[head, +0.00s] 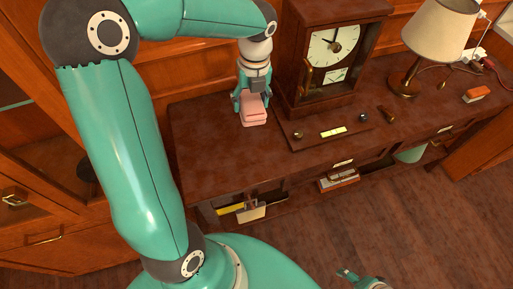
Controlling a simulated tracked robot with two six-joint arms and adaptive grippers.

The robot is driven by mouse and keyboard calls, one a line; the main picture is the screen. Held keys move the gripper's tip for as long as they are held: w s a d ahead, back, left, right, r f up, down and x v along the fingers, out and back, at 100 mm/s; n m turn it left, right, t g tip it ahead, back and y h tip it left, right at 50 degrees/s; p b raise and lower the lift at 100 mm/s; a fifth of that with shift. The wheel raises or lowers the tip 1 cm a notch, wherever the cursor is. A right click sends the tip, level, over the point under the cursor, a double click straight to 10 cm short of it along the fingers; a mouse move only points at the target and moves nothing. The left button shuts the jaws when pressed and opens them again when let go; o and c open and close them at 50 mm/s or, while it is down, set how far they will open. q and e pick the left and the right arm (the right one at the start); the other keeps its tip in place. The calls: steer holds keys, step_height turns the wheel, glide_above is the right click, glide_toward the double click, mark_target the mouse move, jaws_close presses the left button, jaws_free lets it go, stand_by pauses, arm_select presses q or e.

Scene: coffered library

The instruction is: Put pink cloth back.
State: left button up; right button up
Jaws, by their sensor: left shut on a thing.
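The pink cloth (253,112) is a small folded block near the left end of the dark wooden desk top. My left gripper (252,96) points down over it from behind and is shut on it. The cloth is low at the desk surface; I cannot tell whether it touches the wood. The fingers partly hide its far side. My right gripper (362,280) shows only in part at the bottom edge, low in front of the desk, and its jaw state is unclear.
A wooden clock (334,42) stands close right of the cloth, with a wooden tray (335,131) holding small items before it. A lamp (437,30) and an orange-topped block (476,94) are further right. Open shelves below hold papers (250,211). The desk's left front is clear.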

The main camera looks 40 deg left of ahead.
mark_target(253, 143)
arm_select(q)
steer(key=shift+w+a+r+n, duration=0.3)
steer(key=shift+w+r, duration=0.15)
steer(key=shift+r, duration=0.25)
steer(key=shift+w+t, duration=0.1)
steer(key=shift+t, duration=0.2)
step_height(253, 143, down, 19)
steer(key=shift+d+f, duration=0.1)
steer(key=shift+f, duration=0.05)
steer(key=o, duration=1)
step_height(253, 143, up, 12)
